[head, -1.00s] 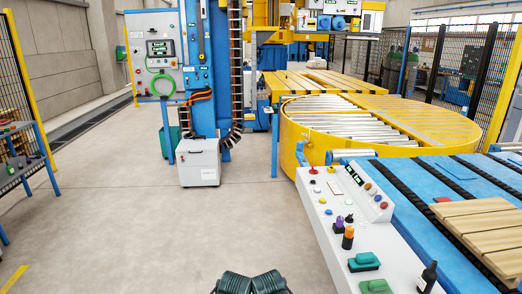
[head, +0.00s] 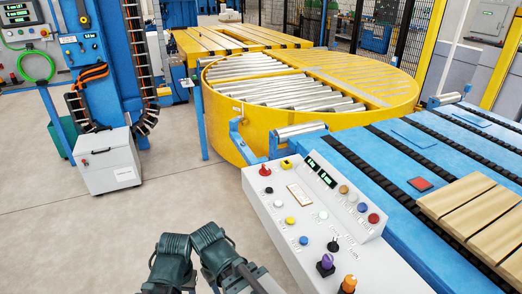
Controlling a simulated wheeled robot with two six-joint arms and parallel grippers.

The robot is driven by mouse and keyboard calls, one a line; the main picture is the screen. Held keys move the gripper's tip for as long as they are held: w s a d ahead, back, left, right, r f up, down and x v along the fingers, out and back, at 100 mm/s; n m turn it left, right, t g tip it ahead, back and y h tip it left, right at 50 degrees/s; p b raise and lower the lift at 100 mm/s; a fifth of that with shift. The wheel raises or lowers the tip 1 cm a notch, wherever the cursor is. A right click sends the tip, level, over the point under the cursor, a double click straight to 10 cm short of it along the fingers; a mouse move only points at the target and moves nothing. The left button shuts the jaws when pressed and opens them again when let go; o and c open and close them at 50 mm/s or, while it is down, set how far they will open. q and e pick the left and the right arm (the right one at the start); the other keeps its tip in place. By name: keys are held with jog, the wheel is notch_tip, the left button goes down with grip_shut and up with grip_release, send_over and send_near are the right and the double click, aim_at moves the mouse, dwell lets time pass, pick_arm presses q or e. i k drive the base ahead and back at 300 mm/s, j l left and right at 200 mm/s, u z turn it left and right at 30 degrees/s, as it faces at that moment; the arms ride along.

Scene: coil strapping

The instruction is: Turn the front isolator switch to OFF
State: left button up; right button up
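The sloping white control panel (head: 300,222) stands in the right half of the head view. A red knob (head: 265,170) sits at its far left corner, with a yellow block bearing a dark mark (head: 286,164) beside it. I cannot tell for sure which control is the front isolator switch, nor read its position. Two dark green joints of my arms show at the bottom centre, short of the panel and apart from it. No gripper fingers can be made out.
The panel also bears coloured buttons, a purple knob (head: 326,262) and an orange knob (head: 348,283). A yellow roller turntable (head: 228,132) stands behind it, a blue conveyor (head: 385,150) to its right. A grey cabinet (head: 108,163) stands left. Floor between cabinet and panel is clear.

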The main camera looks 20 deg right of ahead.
aim_at(264, 171)
jog(key=i+j+z, duration=0.15)
jog(key=i+z, duration=0.3)
jog(key=i+j+z, duration=0.45)
jog(key=i, duration=0.2)
jog(key=i+j+z, duration=0.45)
